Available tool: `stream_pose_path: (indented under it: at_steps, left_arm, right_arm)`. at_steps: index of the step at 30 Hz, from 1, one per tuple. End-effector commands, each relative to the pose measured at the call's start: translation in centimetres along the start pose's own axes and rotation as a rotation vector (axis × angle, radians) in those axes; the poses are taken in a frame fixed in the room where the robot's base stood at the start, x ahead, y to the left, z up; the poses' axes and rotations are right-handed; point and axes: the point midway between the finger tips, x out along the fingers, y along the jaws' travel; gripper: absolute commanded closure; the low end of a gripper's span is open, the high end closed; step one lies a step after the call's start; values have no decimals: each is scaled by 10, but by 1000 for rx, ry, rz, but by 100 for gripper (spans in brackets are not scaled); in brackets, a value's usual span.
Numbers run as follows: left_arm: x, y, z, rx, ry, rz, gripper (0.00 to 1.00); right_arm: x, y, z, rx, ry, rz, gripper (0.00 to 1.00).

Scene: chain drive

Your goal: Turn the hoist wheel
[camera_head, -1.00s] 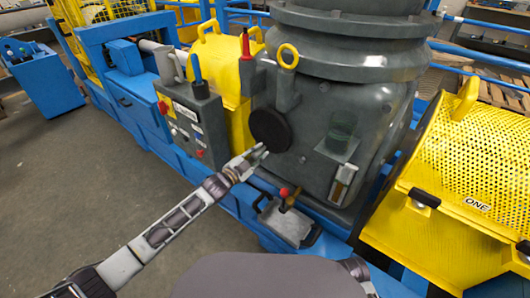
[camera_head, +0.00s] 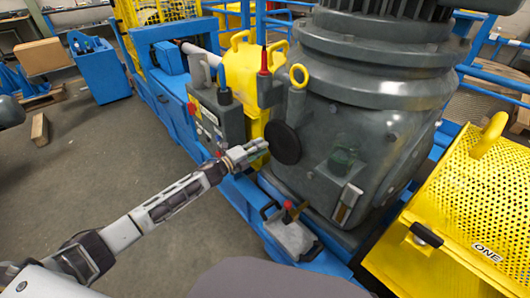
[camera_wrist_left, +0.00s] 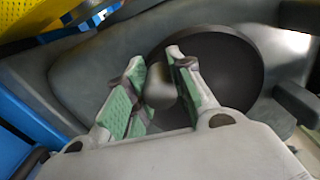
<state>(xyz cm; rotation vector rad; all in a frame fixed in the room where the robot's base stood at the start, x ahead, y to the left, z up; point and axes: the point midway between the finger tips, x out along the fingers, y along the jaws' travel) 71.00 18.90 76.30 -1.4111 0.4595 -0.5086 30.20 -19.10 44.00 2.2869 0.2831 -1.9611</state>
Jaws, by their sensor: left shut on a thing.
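The hoist wheel is a dark round disc (camera_head: 284,143) on the front of the large grey machine housing. In the left wrist view the disc (camera_wrist_left: 232,62) fills the area behind the fingers. My left gripper (camera_head: 261,147) is at the left edge of the disc. In the left wrist view its green-padded fingers (camera_wrist_left: 160,85) are on either side of a rounded grey knob (camera_wrist_left: 160,92) in front of the disc, and they are shut on it. Where the knob joins the wheel is hidden. My right gripper is not in view.
A grey control box (camera_head: 216,120) with buttons stands left of the wheel. A small grey tray with a red-knobbed lever (camera_head: 289,206) sits below it. A yellow perforated guard (camera_head: 465,215) is at the right. Open floor (camera_head: 95,180) lies at the left.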

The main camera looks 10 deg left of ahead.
Motion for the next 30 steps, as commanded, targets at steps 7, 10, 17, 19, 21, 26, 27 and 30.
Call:
stream_pose_path:
  at_steps: [7, 10, 17, 19, 21, 26, 27, 30]
  left_arm:
    - [0, -17, 9, 236, -1, -1, 100]
    - [0, -25, 12, 331, -1, -2, 100]
    - [0, -42, 14, 550, -2, -2, 100]
    - [0, -47, 14, 616, -2, -2, 100]
    - [0, -52, 14, 680, -2, -2, 100]
    - [0, -62, 12, 809, -2, -2, 100]
    - [0, -65, 12, 837, -3, -2, 100]
    - [0, -69, 10, 897, -2, -2, 100]
  right_arm:
    - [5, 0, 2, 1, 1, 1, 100]
    - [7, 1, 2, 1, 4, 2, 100]
    - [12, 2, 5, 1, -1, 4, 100]
    - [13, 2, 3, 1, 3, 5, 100]
    - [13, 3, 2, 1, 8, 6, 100]
    - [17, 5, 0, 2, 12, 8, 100]
    - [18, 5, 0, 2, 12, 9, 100]
    - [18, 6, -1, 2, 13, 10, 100]
